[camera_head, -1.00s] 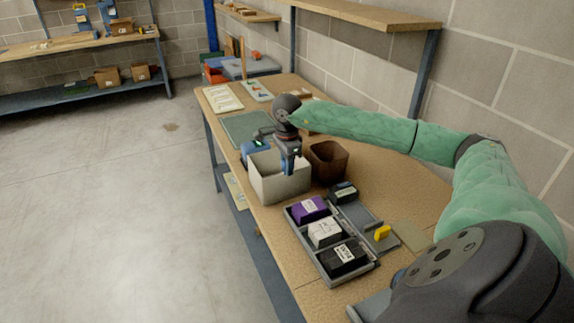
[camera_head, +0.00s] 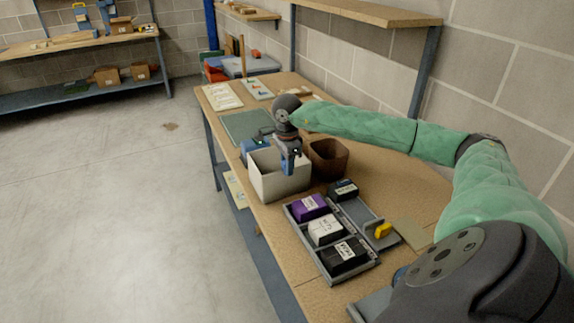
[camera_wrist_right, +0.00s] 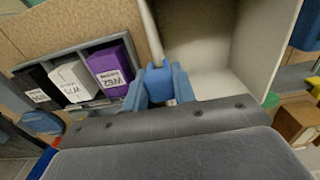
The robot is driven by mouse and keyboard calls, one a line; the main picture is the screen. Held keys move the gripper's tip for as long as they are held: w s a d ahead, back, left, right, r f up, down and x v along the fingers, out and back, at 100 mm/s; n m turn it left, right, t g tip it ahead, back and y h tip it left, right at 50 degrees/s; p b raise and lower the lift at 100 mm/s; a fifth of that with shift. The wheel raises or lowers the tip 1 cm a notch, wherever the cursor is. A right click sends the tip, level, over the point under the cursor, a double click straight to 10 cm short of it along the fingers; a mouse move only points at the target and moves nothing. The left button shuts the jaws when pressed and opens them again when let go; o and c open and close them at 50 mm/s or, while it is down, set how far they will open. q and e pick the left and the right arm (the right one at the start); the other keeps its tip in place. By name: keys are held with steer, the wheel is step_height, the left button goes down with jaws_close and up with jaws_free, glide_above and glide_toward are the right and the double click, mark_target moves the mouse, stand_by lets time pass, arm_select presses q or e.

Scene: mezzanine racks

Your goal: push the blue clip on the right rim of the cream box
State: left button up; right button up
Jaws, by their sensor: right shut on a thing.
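The cream box (camera_head: 279,184) stands open on the wooden workbench. It also shows in the right wrist view (camera_wrist_right: 262,40), with its pale interior and a thin rim running between the box and the bench side. My right gripper (camera_head: 290,163) is at the box's right rim, fingers pointing down. In the right wrist view my right gripper (camera_wrist_right: 159,92) has its two blue fingers closed on the blue clip (camera_wrist_right: 157,78), which sits at the rim. The fingers hide part of the clip; in the head view I cannot separate it from them. My left gripper is not in view.
A brown bin (camera_head: 328,160) stands close to the right of the cream box. A grey tray (camera_head: 333,276) with purple, white and black boxes lies nearer. A yellow piece (camera_head: 383,230) sits beside it. A blue object (camera_head: 251,147) is behind the box. A shelf (camera_head: 365,14) overhangs the back.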

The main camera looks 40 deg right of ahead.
steer(key=shift+f+b, duration=0.4)
steer(key=shift+f, duration=0.1)
stand_by(0.3)
steer(key=o, duration=1.3)
steer(key=shift+o, duration=0.2)
steer(key=shift+r, duration=0.2)
steer(key=shift+r+p, duration=0.85)
steer(key=shift+r, duration=2.5)
steer(key=shift+r, duration=0.1)
